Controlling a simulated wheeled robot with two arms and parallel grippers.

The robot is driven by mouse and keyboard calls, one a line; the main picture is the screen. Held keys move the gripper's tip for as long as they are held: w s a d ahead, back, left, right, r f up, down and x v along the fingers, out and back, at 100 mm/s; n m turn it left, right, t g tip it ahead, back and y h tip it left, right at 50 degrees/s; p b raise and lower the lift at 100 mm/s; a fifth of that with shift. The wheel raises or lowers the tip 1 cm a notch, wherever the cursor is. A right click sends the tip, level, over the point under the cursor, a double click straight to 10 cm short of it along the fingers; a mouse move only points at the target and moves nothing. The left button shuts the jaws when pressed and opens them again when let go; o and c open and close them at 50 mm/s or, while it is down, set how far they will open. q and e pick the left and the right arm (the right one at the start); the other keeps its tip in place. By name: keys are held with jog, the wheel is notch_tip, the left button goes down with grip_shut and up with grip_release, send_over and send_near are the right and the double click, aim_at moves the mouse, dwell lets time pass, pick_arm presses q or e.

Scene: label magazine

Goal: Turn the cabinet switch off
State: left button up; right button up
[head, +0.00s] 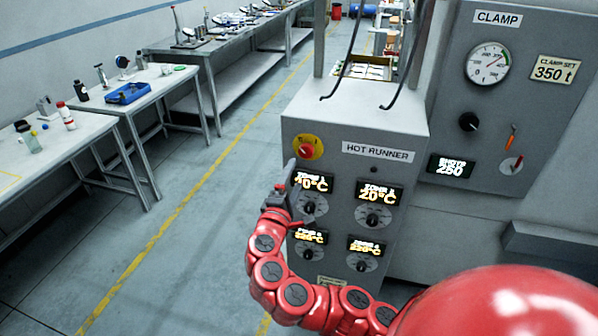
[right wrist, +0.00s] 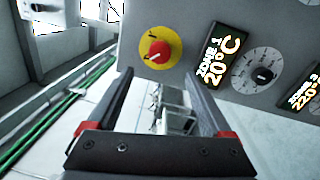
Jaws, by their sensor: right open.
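The cabinet switch (head: 307,146) is a red round knob on a yellow disc, at the upper left of the grey "HOT RUNNER" cabinet front (head: 378,126). It also shows in the right wrist view (right wrist: 156,50), just beyond the fingertips; its small marks are too blurred to read. My right gripper (head: 290,165) is just below and left of the switch in the head view. In the right wrist view my right gripper (right wrist: 158,76) is open, with nothing between its fingers, and apart from the switch. My left gripper is not in view.
Lit zone displays (head: 379,192) and dial knobs (head: 374,215) lie below the switch, partly behind my right arm. A clamp panel (head: 490,117) with a gauge stands at right. Benches (head: 150,82) line the left; the floor between is clear.

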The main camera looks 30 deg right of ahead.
jog(key=b+v, duration=0.1)
jog(key=v, duration=0.6)
jog(key=shift+s+b, duration=0.15)
jog(key=shift+b, duration=0.25)
